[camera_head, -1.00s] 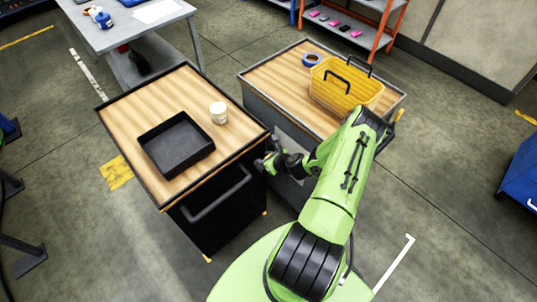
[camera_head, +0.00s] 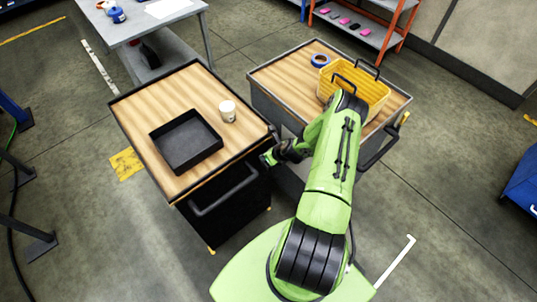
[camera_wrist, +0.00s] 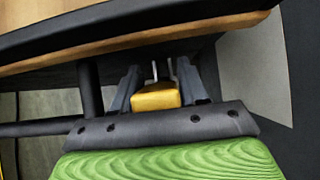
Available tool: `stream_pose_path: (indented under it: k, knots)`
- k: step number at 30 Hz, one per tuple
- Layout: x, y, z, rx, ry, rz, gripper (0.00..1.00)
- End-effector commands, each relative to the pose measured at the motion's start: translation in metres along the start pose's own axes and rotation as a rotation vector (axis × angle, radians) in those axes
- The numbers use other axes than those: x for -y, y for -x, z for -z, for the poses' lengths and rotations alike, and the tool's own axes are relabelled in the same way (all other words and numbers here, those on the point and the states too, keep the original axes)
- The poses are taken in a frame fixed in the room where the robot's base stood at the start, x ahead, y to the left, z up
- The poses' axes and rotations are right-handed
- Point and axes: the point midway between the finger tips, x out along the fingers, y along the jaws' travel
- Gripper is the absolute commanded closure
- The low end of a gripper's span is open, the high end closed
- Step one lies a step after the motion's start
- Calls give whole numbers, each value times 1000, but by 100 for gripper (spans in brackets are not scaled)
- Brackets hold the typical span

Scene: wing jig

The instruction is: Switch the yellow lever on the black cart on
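The black cart (camera_head: 228,222) with a wooden top stands left of centre in the head view. Its yellow lever (camera_wrist: 156,97) shows in the wrist view under the cart's top edge, between my fingers. My gripper (camera_wrist: 157,88) is open, with one finger on each side of the lever and a gap on both sides. In the head view my gripper (camera_head: 268,159) is at the cart's right side, just below the top edge. The lever cannot be made out in the head view.
A black tray (camera_head: 187,163) and a white cup (camera_head: 228,111) are on the black cart. Its handle (camera_head: 224,196) is on the front. A grey cart (camera_head: 268,103) with a yellow basket (camera_head: 369,98) and a blue tape roll (camera_head: 320,61) stands close on the right, leaving a narrow gap.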

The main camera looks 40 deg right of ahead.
Motion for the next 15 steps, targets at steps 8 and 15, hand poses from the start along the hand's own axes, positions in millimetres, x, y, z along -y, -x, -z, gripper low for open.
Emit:
stream_pose_path:
  k: [8,15]
  knots:
    - [0,0,0,0,0,-1,38]
    - [0,17,0,-1,0,-1,38]
